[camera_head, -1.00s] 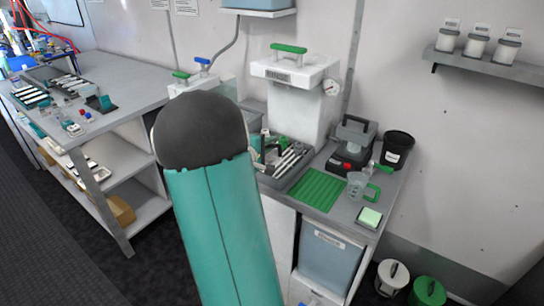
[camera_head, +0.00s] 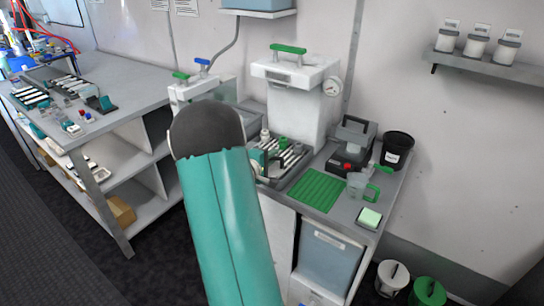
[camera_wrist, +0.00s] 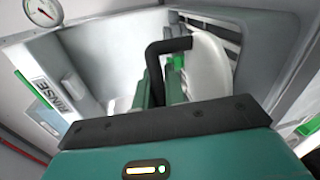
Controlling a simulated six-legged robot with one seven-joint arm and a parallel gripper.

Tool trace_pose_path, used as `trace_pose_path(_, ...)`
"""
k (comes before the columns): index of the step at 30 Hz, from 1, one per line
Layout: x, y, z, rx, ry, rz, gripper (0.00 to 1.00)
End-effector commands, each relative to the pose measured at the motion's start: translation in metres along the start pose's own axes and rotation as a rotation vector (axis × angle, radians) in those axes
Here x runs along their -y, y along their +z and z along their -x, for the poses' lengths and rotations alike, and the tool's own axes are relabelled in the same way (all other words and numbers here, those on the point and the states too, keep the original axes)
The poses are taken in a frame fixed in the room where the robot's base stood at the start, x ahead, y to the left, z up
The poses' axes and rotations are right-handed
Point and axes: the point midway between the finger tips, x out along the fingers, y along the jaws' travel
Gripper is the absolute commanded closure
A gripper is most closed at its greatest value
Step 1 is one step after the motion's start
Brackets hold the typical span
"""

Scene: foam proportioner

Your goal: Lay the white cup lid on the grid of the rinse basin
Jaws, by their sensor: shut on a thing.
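In the wrist view, the white cup lid (camera_wrist: 209,68) is a pale disc seen nearly edge-on, with a black bent handle (camera_wrist: 165,46). My gripper (camera_wrist: 164,82) is shut on the lid, its dark green fingers at the handle; the exact contact is partly hidden. The lid is tilted steeply, in front of a grey rim and slats. The grey tray-like basin with light bars (camera_head: 285,160) stands in front of the white tank in the head view. A RINSE label (camera_wrist: 53,95) shows at the left of the wrist view. In the head view my arm hides my gripper and the lid.
The white tank (camera_head: 295,105) with a gauge (camera_head: 331,86) stands behind the basin. A green ribbed mat (camera_head: 317,189), a clear jug (camera_head: 357,185), a grey device (camera_head: 350,145) and a black bucket (camera_head: 397,149) stand to the right. A pale green sponge (camera_head: 369,217) lies near the front edge.

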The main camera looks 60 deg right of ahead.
Motion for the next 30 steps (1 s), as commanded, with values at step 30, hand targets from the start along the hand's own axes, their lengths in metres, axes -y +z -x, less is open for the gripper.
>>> trace_pose_path(30, -0.006, -0.001, 0.016, -0.003, 0.001, 0.000, 0.66)
